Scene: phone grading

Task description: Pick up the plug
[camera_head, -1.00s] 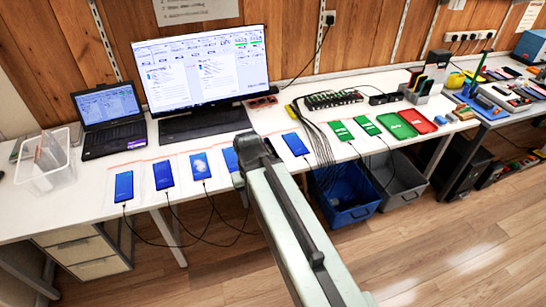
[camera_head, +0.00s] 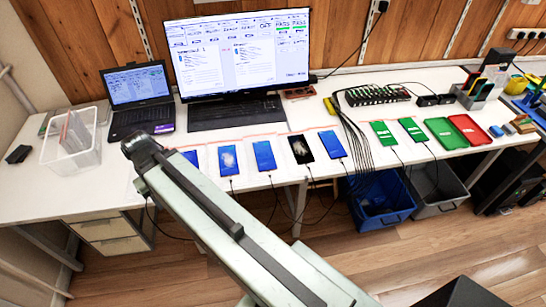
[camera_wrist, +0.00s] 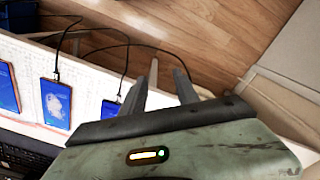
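Several phones lie in a row on the white table, with thin dark cables at their near ends. Small dark cable plugs sit at the phones' near ends; one plug (camera_wrist: 57,75) shows by the patterned phone (camera_wrist: 56,104) in the wrist view. Which plug is meant I cannot tell. My gripper (camera_wrist: 166,70) is open and empty, its fingers apart with floor behind them. It is hidden in the head view, where my arm covers phones at left.
A laptop (camera_head: 138,88), a monitor (camera_head: 240,55) and a clear bin (camera_head: 70,150) stand at the left. Green-screened phones (camera_head: 384,134) and green and red trays (camera_head: 470,131) lie right. A blue crate (camera_head: 378,210) is under the table. Loose cables hang over the front edge.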

